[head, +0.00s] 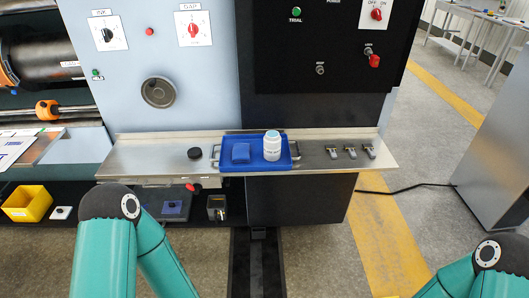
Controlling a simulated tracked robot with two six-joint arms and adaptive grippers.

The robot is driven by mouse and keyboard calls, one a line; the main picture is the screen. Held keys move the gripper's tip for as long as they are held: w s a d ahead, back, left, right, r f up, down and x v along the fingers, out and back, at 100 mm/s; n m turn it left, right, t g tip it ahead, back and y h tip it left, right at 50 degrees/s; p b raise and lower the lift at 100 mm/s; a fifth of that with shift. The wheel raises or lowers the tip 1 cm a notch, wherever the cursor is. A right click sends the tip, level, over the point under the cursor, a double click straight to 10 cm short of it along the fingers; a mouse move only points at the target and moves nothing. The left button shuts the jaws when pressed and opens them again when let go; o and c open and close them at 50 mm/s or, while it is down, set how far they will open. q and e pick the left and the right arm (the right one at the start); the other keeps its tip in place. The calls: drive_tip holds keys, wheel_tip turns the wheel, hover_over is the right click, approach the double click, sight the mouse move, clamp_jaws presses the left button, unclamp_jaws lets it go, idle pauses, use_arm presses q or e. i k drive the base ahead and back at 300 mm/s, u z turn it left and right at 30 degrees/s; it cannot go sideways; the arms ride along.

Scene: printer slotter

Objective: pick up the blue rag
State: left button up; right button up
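A small folded blue cloth, which looks like the blue rag (241,152), lies in the left part of a blue tray (256,167). The tray rests on the metal shelf in front of the machine, near the middle of the head view. A white bottle (272,147) stands upright in the same tray, to the right of the rag. Teal links of my left and right arms show at the lower left and lower right. Neither gripper is in view, and nothing touches the rag.
The metal shelf (130,160) also holds a black round piece (194,153) left of the tray and several small metal clips (350,152) to its right. A yellow bin (27,203) sits lower left. The shelf's left end is mostly clear.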

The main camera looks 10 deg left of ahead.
sight(240, 152)
drive_tip(key=z, duration=0.1)
drive_tip(key=i, duration=1)
